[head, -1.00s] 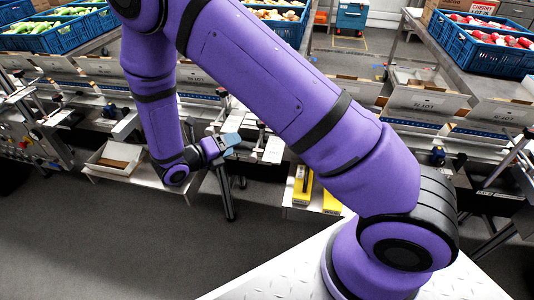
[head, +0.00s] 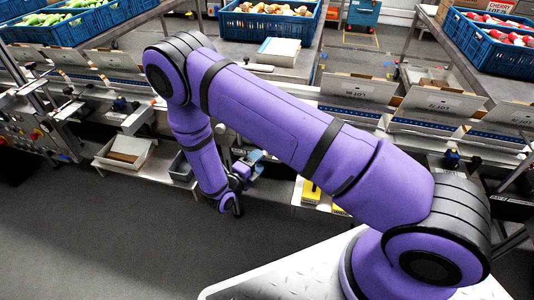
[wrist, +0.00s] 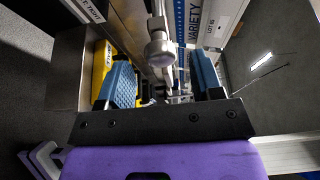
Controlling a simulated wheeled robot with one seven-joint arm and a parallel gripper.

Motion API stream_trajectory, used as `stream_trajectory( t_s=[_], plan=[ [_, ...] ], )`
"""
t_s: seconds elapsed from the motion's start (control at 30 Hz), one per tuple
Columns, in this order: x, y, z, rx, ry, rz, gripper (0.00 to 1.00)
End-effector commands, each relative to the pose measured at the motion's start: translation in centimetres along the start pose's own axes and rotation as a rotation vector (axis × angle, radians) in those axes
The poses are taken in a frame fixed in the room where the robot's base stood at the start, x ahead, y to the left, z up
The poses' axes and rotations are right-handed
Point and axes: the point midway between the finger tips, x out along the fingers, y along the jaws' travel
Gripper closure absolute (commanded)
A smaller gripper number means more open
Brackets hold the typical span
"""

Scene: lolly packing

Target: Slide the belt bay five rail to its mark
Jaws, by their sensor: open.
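My gripper (wrist: 164,82) is open in the wrist view, with its two blue-padded fingers apart. A metal rod with a round knob (wrist: 160,50) shows between and beyond the fingers; I cannot tell whether either finger touches it. A blue strip with white marks (wrist: 181,30) runs beyond the rod. In the head view my gripper (head: 253,163) is low at the near side of the belt line, partly hidden by my wrist. I cannot tell for certain which part is the bay five rail, and its mark is not clear.
Yellow boxes (head: 311,192) lie on a low shelf right of my gripper, and a yellow one (wrist: 101,65) is close to the left finger. A printed carton (wrist: 212,22) is at the right. A shallow white tray (head: 124,153) is to the left. Open floor lies in front.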

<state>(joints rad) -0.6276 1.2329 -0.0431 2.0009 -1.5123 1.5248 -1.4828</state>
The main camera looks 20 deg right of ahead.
Motion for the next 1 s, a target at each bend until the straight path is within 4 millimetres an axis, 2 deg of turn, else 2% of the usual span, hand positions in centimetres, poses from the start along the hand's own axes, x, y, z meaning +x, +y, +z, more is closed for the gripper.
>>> stream_trajectory(
  t_s=[0.1,0.3,0.5,0.73,0.77,1.0],
  plan=[
    [2.2,0.0,-0.1,0.001,0.003,-0.001,0.40],
    [4.5,0.0,0.0,0.001,0.003,0.001,0.40],
    [5.4,0.0,0.0,0.001,0.001,0.001,0.40],
    [5.4,0.0,0.0,0.001,0.001,0.000,0.40],
    [5.4,0.0,0.0,0.001,0.001,0.000,0.45],
    [5.4,0.0,0.0,0.001,0.001,0.000,1.00]
  ],
)
